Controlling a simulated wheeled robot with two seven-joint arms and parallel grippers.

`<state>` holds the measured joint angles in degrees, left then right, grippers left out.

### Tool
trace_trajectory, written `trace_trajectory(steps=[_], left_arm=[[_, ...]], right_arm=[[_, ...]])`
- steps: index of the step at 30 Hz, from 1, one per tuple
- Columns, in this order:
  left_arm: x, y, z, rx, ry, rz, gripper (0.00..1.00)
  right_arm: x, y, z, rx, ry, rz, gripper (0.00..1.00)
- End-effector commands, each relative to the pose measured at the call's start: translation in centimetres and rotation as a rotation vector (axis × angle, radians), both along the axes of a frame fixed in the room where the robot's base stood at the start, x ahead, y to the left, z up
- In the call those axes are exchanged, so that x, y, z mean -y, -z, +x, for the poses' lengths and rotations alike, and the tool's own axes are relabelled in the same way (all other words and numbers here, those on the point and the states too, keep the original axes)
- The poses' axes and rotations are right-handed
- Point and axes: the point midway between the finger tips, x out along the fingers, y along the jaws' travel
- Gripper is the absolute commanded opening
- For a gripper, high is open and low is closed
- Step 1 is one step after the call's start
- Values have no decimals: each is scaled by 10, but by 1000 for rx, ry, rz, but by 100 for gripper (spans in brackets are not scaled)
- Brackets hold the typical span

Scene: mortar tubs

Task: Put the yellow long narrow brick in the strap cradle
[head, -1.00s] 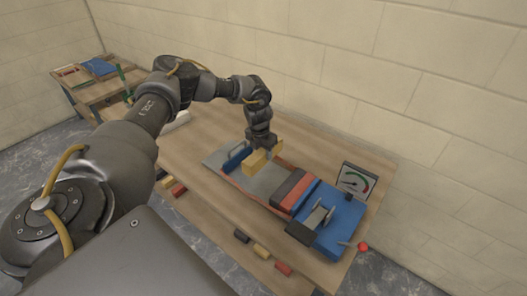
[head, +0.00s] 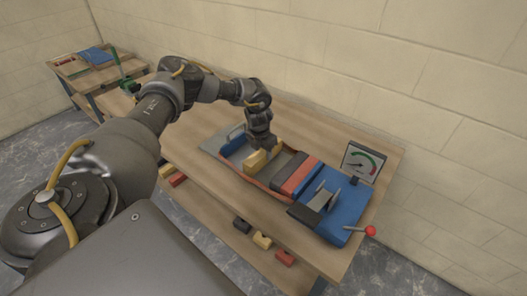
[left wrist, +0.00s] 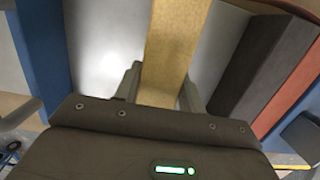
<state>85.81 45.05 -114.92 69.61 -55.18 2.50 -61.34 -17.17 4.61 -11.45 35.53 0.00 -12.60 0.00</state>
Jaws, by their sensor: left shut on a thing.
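The yellow long narrow brick (head: 255,162) is between the fingers of my left gripper (head: 262,148), which is shut on it. It also shows in the left wrist view (left wrist: 178,45), standing out past both fingers. In the head view the brick is down at the strap cradle (head: 224,157), in the gap between a blue piece (head: 236,136) on the left and a dark grey brick (head: 294,163) on the right. A red-orange strap edge runs along the front. I cannot tell whether the brick touches the cradle floor. My right gripper is out of view.
Right of the dark brick are a red band (head: 301,177), a blue machine body (head: 345,208), a red-knobbed lever (head: 370,231) and a dial gauge (head: 362,163). Several bricks lie below the table's front edge (head: 262,240). A wall stands behind. Another table (head: 90,75) is at far left.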

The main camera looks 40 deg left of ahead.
Motion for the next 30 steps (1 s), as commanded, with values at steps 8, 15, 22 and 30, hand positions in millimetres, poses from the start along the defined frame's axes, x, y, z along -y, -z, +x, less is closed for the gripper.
trace_trajectory(steps=[8, 15, 22, 30], left_arm=[[0, -2, 1, 3, 0, -1, 0], [0, 1, 1, 3, 0, 0, 0], [0, 5, 1, 4, -1, 0, 0], [0, 7, 1, 3, 0, 0, 57]], right_arm=[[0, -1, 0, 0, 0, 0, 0], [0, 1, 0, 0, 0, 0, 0], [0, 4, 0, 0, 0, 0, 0], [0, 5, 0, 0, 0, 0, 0]])
